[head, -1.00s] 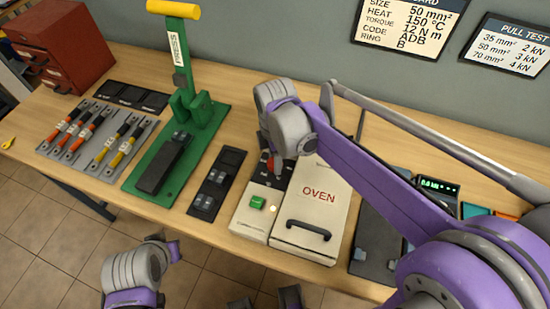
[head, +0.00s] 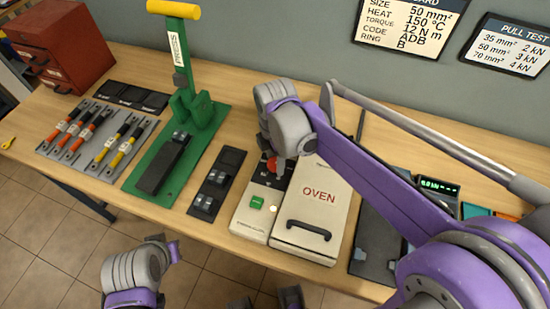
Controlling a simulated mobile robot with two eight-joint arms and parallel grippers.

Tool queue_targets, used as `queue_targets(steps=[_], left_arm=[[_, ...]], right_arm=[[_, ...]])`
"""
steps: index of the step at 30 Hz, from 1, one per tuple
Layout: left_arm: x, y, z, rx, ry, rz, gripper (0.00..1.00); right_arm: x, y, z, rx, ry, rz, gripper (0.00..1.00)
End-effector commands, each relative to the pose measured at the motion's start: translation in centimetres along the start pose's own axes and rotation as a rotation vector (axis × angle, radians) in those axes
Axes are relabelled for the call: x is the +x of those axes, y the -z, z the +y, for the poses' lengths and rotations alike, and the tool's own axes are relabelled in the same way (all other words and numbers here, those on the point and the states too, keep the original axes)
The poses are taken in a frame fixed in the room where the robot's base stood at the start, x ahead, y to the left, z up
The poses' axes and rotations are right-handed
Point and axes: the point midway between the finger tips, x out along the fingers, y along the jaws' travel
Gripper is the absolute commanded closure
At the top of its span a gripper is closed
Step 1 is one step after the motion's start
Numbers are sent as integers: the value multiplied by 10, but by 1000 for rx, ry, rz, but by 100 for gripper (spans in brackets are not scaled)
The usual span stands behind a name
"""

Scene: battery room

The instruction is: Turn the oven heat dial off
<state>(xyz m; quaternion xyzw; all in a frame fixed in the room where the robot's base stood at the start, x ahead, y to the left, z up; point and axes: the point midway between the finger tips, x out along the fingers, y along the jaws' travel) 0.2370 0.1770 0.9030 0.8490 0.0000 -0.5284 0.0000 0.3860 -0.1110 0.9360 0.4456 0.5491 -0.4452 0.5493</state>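The oven (head: 318,215) is a cream box with a red OVEN label and a dark handle. Its control side, on the left, carries a green switch (head: 257,202), a small pale light and a dark panel. The red heat dial (head: 271,163) shows on that panel, partly hidden by my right gripper (head: 279,172). That gripper points down at the dial; its fingers are largely covered by my wrist, so opening and contact are unclear. The dial's setting is unreadable. My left arm is low at the bottom left, away from the oven; its gripper's opening cannot be made out.
A green press (head: 190,125) with a yellow handle stands left of the oven, with a black tray (head: 217,184) between them. A cable rack (head: 96,140) and a red drawer cabinet (head: 62,45) are farther left. A dark case (head: 378,240) is close on the oven's right.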

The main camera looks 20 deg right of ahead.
Motion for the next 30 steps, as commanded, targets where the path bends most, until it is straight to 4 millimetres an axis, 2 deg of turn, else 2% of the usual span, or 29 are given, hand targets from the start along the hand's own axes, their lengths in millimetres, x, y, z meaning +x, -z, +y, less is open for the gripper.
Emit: queue_targets(steps=[1, 2, 3, 11, 14, 17, 24, 30], left_arm=[[0, 0, 0, 0, 0, 0, 100], [0, 0, 0, 0, 0, 0, 100], [0, 0, 0, 0, 0, 0, 100], [0, 0, 0, 0, 0, 0, 100], [-1, 1, 0, 0, 0, 0, 100], [-2, 2, 0, 0, 0, 1, 100], [-6, 5, 0, 0, 0, 4, 100], [-8, 6, 0, 0, 0, 5, 100]], right_arm=[[0, 0, 0, 0, 0, 0, 26], [0, 0, 0, 0, 0, 0, 21], [0, 0, 0, 1, 0, 0, 19], [-1, 0, 0, 1, 0, 0, 19], [-7, 0, 0, 1, 0, 0, 19], [-22, 0, 0, 1, 0, 0, 19], [-72, 0, 0, 1, 0, 0, 19], [-100, 0, 0, 1, 0, 0, 19]])
